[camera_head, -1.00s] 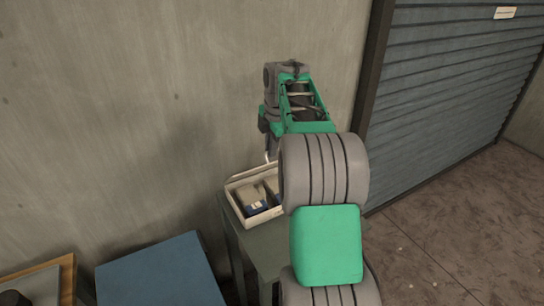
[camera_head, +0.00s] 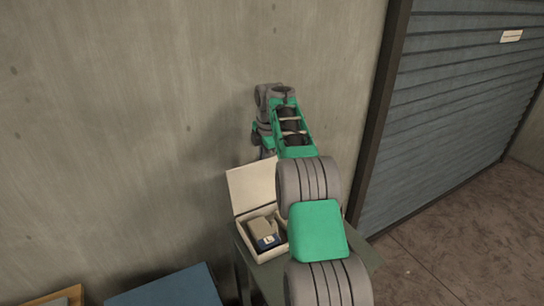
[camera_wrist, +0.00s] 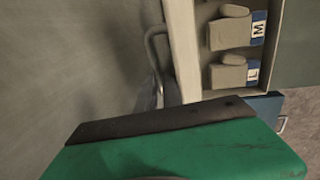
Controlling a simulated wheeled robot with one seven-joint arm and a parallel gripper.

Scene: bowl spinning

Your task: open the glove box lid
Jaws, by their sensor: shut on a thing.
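The glove box (camera_head: 270,256) is a small cream box on a green-grey stand. Its lid (camera_head: 251,187) stands up steeply at the back, near the wall. Inside are grey-beige gloves (camera_head: 262,227) with blue cuffs. In the wrist view, two gloves (camera_wrist: 229,76) show letters M and L, beside the pale lid edge (camera_wrist: 184,50). A grey curved handle (camera_wrist: 152,38) is beside that edge. My gripper (camera_wrist: 158,92) is shut on the handle, its fingertips partly hidden by my green wrist housing. In the head view my arm hides the gripper and the box's right part.
The concrete wall (camera_head: 120,120) is close behind the lid. A blue surface (camera_head: 175,288) lies at the lower left, with a wooden-edged item (camera_head: 62,298) beyond it. A grey roller shutter (camera_head: 455,110) is at the right, with bare floor (camera_head: 440,245) before it.

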